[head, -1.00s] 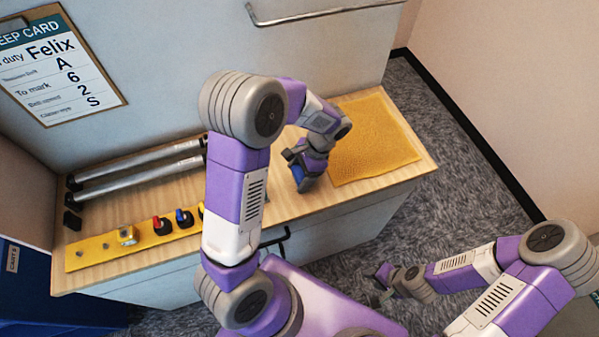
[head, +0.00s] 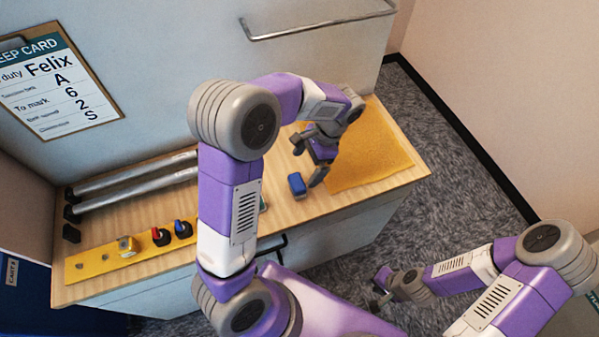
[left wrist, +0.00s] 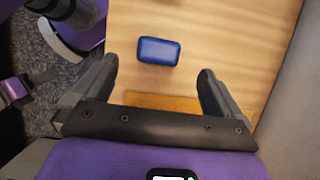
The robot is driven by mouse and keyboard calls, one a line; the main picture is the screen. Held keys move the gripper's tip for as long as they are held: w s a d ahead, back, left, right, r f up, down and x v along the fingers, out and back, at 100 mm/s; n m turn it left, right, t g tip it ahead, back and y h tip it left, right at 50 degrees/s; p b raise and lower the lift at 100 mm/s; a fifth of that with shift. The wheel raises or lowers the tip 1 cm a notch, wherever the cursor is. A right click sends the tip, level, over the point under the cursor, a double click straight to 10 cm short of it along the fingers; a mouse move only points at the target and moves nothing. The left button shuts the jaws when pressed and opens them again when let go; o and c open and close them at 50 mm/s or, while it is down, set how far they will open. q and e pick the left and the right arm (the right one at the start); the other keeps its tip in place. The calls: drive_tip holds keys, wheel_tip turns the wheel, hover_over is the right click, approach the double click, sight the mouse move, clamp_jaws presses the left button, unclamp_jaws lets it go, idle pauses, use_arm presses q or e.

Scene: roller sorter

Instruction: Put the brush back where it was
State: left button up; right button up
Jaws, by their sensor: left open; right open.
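A small blue block-shaped thing (head: 297,185), perhaps the brush, lies on the wooden counter left of the yellow mat. No bristles can be made out. It also shows in the left wrist view (left wrist: 158,51), beyond the fingertips and clear of both. My left gripper (head: 307,163) is open and empty, just behind and right of the blue thing, by the mat's left edge. My right gripper (head: 378,290) is open and empty, low over the floor in front of the counter.
The yellow mat (head: 372,150) is bare. Two metal rollers (head: 135,185) lie at the counter's left back. A yellow strip (head: 95,264) with small coloured knobs runs along the front left. My left arm hides the counter's middle. A card (head: 58,85) hangs on the wall.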

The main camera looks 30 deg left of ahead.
use_arm(q)
drive_tip(key=shift+v, duration=1.8)
